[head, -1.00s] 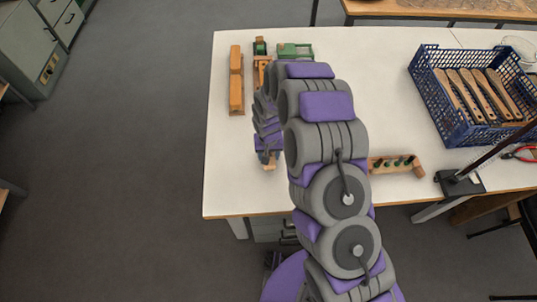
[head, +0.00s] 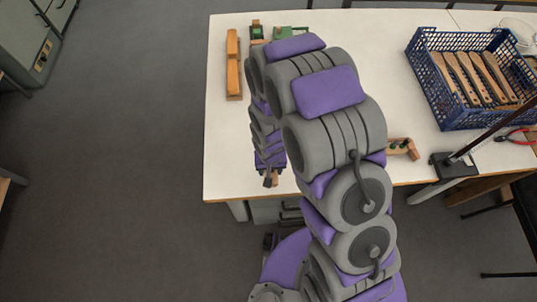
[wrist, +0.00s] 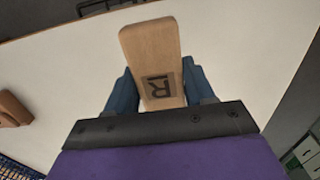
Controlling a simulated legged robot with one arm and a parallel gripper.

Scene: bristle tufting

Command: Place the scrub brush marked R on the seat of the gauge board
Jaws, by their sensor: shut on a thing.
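The scrub brush marked R (wrist: 152,55) is a pale wooden block with a dark R on a square label, seen in the wrist view. My gripper (wrist: 160,92) is shut on it, with a blue finger on each side. Its bristle side is hidden. In the head view my gripper (head: 269,176) is over the front-left part of the white table, with a small end of the brush showing below it. An orange-brown wooden piece (head: 234,64) with a raised strip stands at the table's left; I cannot tell whether it is the gauge board.
Green fittings (head: 290,33) stand at the back left, partly behind my arm. A blue crate (head: 436,105) of wooden brushes is at right. A small wooden rack (head: 402,147), partly hidden, and a black clamp base (head: 453,165) are near the front edge. The front-left tabletop is clear.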

